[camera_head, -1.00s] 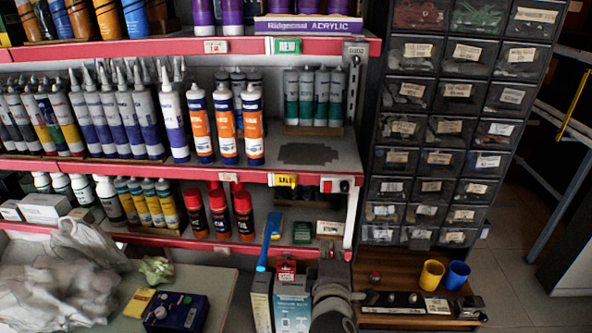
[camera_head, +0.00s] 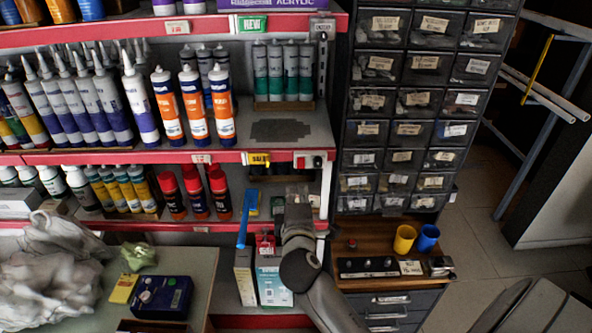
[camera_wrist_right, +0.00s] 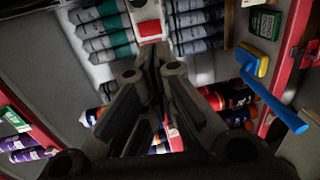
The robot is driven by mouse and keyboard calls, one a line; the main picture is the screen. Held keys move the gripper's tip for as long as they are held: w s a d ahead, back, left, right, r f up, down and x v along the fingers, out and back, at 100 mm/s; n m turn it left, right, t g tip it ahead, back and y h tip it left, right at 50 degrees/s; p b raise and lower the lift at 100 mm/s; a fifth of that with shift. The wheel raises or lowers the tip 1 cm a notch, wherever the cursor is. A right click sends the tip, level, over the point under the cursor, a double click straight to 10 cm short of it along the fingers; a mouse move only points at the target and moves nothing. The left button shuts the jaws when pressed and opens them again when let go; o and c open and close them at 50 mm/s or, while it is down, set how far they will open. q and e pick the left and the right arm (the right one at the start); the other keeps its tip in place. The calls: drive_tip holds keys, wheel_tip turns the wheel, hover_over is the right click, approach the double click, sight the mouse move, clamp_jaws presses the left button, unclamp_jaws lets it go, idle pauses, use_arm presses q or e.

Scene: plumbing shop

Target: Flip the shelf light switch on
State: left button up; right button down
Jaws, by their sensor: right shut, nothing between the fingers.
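The shelf light switch (camera_head: 310,160) is a small white plate with a red rocker, on the red front edge of the middle shelf near its right end. It also shows in the right wrist view (camera_wrist_right: 149,28), just beyond the fingertips. Which way the rocker is set cannot be told. My right gripper (camera_head: 297,193) is shut and empty, a little below the switch in the head view. Its dark fingers (camera_wrist_right: 152,62) fill the middle of the wrist view, and a gap to the switch seems to remain. My left gripper is not in view.
Cartridges and spray cans (camera_head: 195,195) crowd the shelves to the left. A blue-handled brush (camera_head: 245,222) and boxes (camera_head: 272,283) stand beside my right forearm. A drawer cabinet (camera_head: 408,130) rises close on the right, above a wooden counter with yellow and blue cups (camera_head: 428,238).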

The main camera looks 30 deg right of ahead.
sight(296, 166)
drive_tip(key=p+x, duration=0.2)
drive_tip(key=x, duration=0.7)
drive_tip(key=shift+w+d, duration=0.15)
drive_tip(key=shift+w, duration=0.1)
drive_tip(key=shift+w+f+t+b, duration=0.15)
drive_tip(key=shift+f+t+b, duration=0.15)
drive_tip(key=shift+b, duration=0.4)
drive_tip(key=shift+d+r, duration=0.1)
drive_tip(key=shift+r, duration=0.15)
